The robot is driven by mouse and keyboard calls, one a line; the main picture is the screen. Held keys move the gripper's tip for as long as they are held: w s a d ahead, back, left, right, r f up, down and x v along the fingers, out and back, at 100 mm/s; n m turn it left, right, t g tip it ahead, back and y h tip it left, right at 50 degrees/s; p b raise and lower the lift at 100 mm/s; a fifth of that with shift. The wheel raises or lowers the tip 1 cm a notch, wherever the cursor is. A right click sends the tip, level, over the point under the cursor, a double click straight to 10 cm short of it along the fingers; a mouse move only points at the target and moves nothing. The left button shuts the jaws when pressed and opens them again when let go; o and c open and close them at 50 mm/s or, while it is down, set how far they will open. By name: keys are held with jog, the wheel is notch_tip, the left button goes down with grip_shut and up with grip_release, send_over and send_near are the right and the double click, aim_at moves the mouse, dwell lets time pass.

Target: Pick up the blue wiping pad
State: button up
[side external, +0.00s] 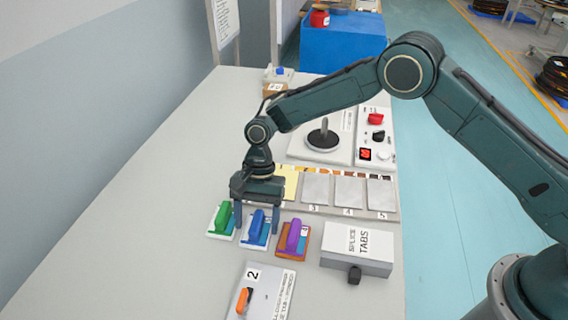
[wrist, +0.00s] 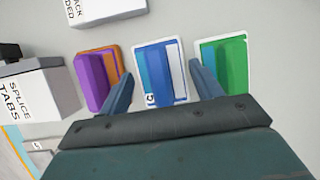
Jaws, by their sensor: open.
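The blue wiping pad (side external: 258,224) has a blue grip on a white and blue base and lies on the grey table, between a green pad (side external: 223,217) and a purple-and-orange pad (side external: 293,237). My gripper (side external: 257,230) is open above the blue pad, with one finger to each side of it. In the wrist view the blue pad (wrist: 160,72) shows between my two fingertips (wrist: 158,80), the purple pad (wrist: 97,80) beyond the left finger and the green pad (wrist: 226,65) beyond the right one. I cannot tell how far down the fingers reach.
A grey SPLICE TABS box (side external: 357,248) stands right of the pads. A panel marked 2 with an orange handle (side external: 243,300) lies in front. Numbered plates (side external: 349,192) and a control box (side external: 375,140) are behind. The table's left side is clear.

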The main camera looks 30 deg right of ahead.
aim_at(256, 220)
jog(key=shift+s+a+f, duration=0.15)
jog(key=shift+s+f, duration=0.05)
jog(key=shift+f, duration=0.35)
jog(key=c, duration=0.6)
jog(key=shift+c, duration=0.2)
jog(key=shift+r, duration=0.1)
notch_tip(256, 220, up, 20)
dwell(0.5)
dwell(0.5)
